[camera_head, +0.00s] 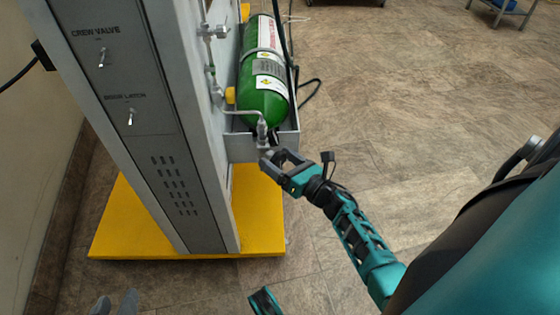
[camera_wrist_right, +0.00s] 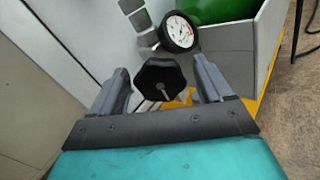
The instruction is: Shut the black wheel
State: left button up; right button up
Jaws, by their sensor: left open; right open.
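The black wheel (camera_wrist_right: 160,76) is a dark, lobed knob with a thin pale stem at its centre, seen in the right wrist view. My right gripper (camera_wrist_right: 161,68) is open, with one finger on each side of the wheel. Gaps show between wheel and fingers; I cannot tell whether the fingertips reach its depth. In the head view my right gripper (camera_head: 275,160) is at the fittings below the green cylinder (camera_head: 264,85), and the wheel cannot be made out there. Only a small teal and dark part of my left gripper (camera_head: 264,301) shows at the bottom edge.
A round white gauge (camera_wrist_right: 178,33) sits just above the wheel. The grey cylinder tray (camera_head: 262,148) and the tall panel cabinet (camera_head: 185,130) stand close by on a yellow base (camera_head: 135,225). Thin pipes run along the cabinet. The floor at right is open.

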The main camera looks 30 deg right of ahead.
jog(key=c, duration=1)
